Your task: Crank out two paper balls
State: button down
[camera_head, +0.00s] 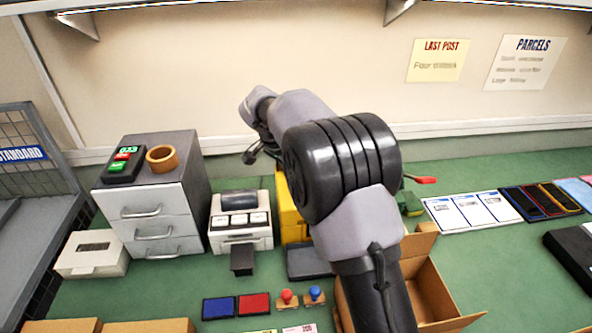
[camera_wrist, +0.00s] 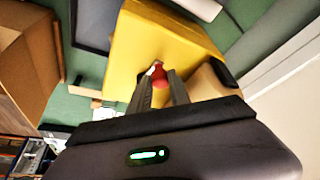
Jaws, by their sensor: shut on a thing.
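In the wrist view, a yellow box (camera_wrist: 160,42) fills the middle, with a small red knob (camera_wrist: 160,79) in front of it. My gripper (camera_wrist: 161,88) is shut on the red knob, one finger on each side. A pale tip shows just beyond the knob; the rest of any crank is hidden. In the head view, the yellow box (camera_head: 291,219) shows only as a strip behind my arm. The knob and my fingertips are hidden there. I see no paper balls.
A white machine (camera_head: 240,225) and a grey drawer unit (camera_head: 156,215) stand left of the yellow box. An open cardboard box (camera_head: 438,294) lies right of my arm. Red and blue stamps (camera_head: 287,299) and ink pads (camera_head: 253,304) lie in front.

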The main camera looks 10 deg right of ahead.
jog(key=shift+w+d+m+g+p, duration=0.1)
jog(key=shift+w+m+g+p, duration=0.35)
jog(key=shift+m+p, duration=0.6)
jog(key=shift+w, duration=0.1)
jog(key=c, duration=1.2)
grip_release()
jog(key=shift+c, duration=0.2)
jog(key=shift+r, duration=0.1)
jog(key=p+v, duration=0.5)
jog(key=v, duration=1.2)
jog(key=shift+a, duration=0.35)
jog(key=shift+o, duration=0.2)
